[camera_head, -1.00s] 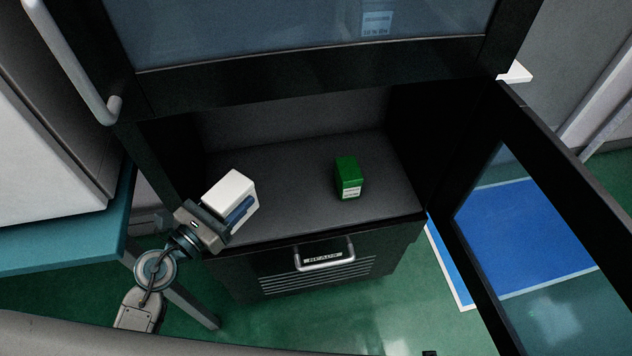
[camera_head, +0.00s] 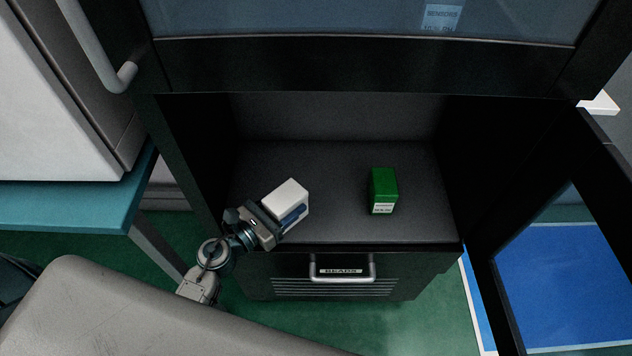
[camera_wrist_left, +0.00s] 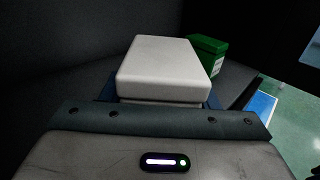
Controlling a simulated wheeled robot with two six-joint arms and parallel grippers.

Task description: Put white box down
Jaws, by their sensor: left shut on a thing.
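The white box (camera_head: 287,198) has a blue part on its side. My left gripper (camera_head: 284,214) is shut on it at the left front of the open cabinet compartment. The white box (camera_wrist_left: 162,68) fills the middle of the left wrist view, just beyond the gripper (camera_wrist_left: 162,102). I cannot tell whether its underside touches the dark shelf (camera_head: 335,190). A green box (camera_head: 383,188) with a white label stands upright on the shelf, right of the white box and apart from it. My right gripper is not in view.
The cabinet's glass door (camera_head: 560,270) stands open at the right. A drawer handle (camera_head: 342,270) juts out below the shelf's front edge. A teal table (camera_head: 70,207) stands at the left. The shelf between the two boxes is clear.

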